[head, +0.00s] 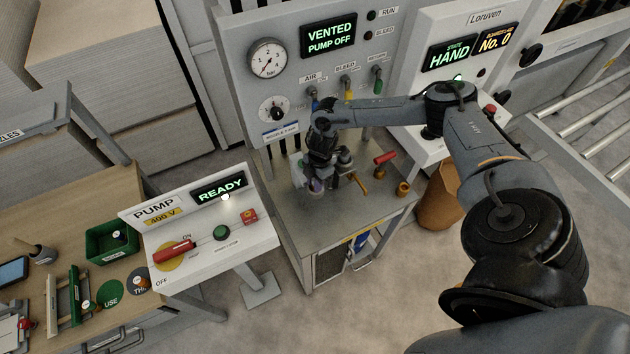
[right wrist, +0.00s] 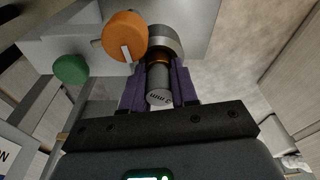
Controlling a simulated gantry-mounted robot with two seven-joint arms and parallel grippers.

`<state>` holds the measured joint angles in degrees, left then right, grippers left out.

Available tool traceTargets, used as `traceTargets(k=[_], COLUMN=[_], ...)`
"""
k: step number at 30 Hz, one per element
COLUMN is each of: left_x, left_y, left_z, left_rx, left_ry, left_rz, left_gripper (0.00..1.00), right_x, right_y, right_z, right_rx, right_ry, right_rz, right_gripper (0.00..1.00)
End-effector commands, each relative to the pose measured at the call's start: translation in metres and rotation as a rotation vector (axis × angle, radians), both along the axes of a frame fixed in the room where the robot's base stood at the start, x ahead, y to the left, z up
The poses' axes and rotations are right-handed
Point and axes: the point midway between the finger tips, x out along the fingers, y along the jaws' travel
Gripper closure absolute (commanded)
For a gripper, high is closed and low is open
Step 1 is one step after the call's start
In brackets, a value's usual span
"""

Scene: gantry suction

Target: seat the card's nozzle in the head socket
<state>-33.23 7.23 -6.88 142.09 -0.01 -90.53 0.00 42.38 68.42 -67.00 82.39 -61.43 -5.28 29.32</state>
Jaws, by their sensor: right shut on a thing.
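My right gripper (head: 316,188) is over the metal bench, low in front of the gauge panel. In the right wrist view its purple fingers (right wrist: 160,88) are shut on a grey cylindrical nozzle (right wrist: 160,97) with marks on its end face. An orange band shows at the nozzle's far end, against or just before a grey metal round part (right wrist: 165,42), which looks like the head socket. I cannot tell whether the nozzle is inside it. In the head view the gripper hides most of this. My left gripper is not in view.
An orange knob (right wrist: 126,36) stands close beside the nozzle, with a green knob (right wrist: 71,69) farther left. On the bench (head: 352,215) are a red-handled part (head: 385,157) and an orange cup (head: 403,188). The pump panel (head: 205,235) stands left; the wooden table holds a green bin (head: 95,246).

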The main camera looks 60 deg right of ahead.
Motion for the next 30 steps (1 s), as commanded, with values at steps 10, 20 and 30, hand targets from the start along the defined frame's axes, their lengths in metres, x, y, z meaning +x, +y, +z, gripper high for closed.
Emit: traceTargets(k=[10, 20, 30], left_x=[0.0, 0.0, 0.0], left_y=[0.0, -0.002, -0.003], left_z=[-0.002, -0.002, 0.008], left_rx=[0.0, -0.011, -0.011], left_ry=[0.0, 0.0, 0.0], left_rz=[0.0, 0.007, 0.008], left_gripper=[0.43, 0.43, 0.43], right_x=[0.0, 0.0, 0.0], right_y=[0.0, 0.0, 0.0], right_z=[-0.004, -0.004, 0.012], right_rx=[0.0, 0.0, 0.0], right_ry=[0.0, 0.0, -0.001], right_rz=[0.0, 0.0, 0.001], right_gripper=[0.46, 0.42, 0.42])
